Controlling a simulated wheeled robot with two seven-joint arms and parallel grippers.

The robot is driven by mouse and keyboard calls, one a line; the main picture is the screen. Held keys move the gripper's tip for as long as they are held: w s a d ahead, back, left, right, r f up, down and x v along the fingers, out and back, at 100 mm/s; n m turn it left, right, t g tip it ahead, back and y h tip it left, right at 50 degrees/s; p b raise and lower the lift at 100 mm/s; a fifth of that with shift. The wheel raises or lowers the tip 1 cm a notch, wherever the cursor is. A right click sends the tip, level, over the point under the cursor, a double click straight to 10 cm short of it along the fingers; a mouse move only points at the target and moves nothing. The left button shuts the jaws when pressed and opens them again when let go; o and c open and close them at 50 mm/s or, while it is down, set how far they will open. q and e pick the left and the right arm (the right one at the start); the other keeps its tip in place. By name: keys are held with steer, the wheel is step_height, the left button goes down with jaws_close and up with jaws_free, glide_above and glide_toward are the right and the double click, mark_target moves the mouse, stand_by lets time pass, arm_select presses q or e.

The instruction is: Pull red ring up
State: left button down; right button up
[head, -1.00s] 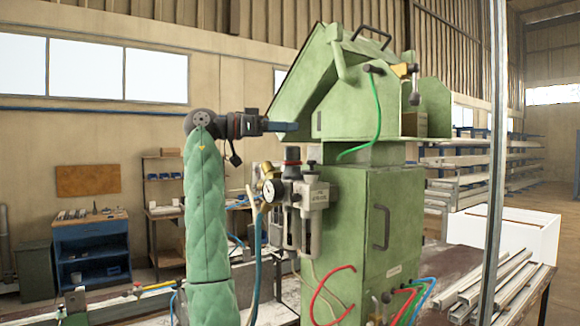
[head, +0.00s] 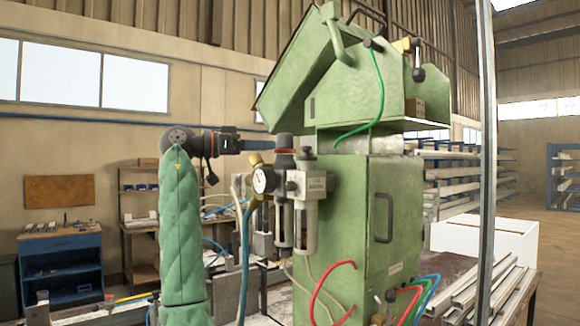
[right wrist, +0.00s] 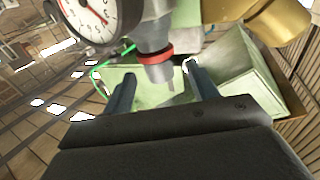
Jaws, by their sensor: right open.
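The red ring (head: 285,151) sits around the upright regulator, just below its dark knob (head: 284,141), on the front of the green machine. My right gripper (head: 268,144) comes in level from the left at about the knob's height. In the right wrist view the red ring (right wrist: 155,57) shows just past the tips of the open fingers (right wrist: 158,80). The knob (right wrist: 161,74) appears in the gap between them. Nothing is held, and I cannot tell whether a finger touches the knob. My left gripper is not in view.
A pressure gauge (head: 264,180) and brass fitting (head: 254,162) sit close beside the regulator. Hoses hang below. The green machine (head: 366,230) stands right behind, with its slanted hood (head: 300,70) above. A metal post (head: 486,150) rises at the right.

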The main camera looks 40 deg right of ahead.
mark_target(285, 151)
steer(key=shift+s+f+b, duration=0.25)
steer(key=shift+f+b, duration=0.25)
steer(key=shift+f, duration=0.3)
steer(key=shift+d+p, duration=0.35)
steer(key=shift+d, duration=0.1)
steer(key=p+x, duration=0.3)
steer(key=x, duration=0.3)
steer(key=shift+d, duration=0.1)
steer(key=shift+s+d, duration=0.2)
steer(key=shift+d, duration=0.15)
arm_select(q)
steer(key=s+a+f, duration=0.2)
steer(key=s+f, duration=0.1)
